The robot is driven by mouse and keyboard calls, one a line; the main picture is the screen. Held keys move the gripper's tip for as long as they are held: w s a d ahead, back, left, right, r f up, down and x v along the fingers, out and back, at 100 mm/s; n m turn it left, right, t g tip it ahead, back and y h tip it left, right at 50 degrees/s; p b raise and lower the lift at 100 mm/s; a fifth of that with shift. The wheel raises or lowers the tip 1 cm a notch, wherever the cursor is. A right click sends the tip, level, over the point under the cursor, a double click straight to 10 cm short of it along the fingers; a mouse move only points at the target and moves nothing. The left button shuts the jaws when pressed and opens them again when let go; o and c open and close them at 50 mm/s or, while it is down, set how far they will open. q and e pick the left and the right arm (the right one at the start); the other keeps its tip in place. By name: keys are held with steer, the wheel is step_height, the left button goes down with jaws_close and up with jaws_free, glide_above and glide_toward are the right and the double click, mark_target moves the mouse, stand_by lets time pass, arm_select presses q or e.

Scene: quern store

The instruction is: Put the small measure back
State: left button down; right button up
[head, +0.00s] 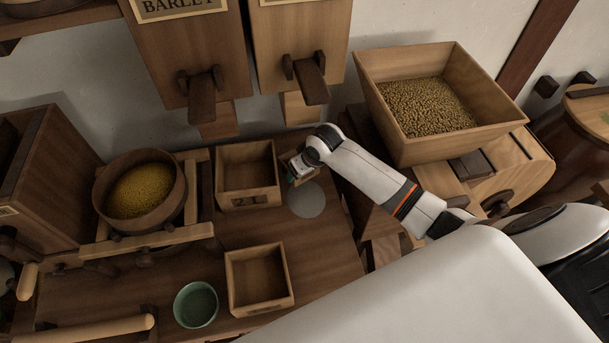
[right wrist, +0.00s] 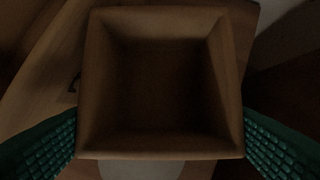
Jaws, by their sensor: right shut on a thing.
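The small measure is an open, empty-looking square wooden box (right wrist: 160,147) that fills the middle of the right wrist view. My right gripper (head: 299,170) is shut on it, with a green ribbed finger at each side. In the head view only a small brown part of the measure (head: 304,179) shows beneath the gripper, beside a round grey disc (head: 307,201) on the bench. I cannot tell whether the measure touches the bench. My left gripper is not in view.
A larger open wooden box (head: 247,202) stands just left of the gripper, another (head: 259,305) nearer. A green cup (head: 196,305), a round tub of yellow grain (head: 125,215) and a grain hopper (head: 480,131) stand around. Spouted wooden bins (head: 190,50) hang above. Some bench is bare.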

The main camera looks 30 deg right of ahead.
step_height(320, 180, down, 4)
steer(key=shift+r, duration=0.25)
steer(key=shift+w+f, duration=0.1)
steer(key=shift+f, duration=0.2)
steer(key=o, duration=1.1)
steer(key=shift+f, duration=0.15)
steer(key=shift+c, duration=0.2)
steer(key=p+v, duration=0.1)
steer(key=v, duration=1.1)
steer(key=shift+w, duration=0.1)
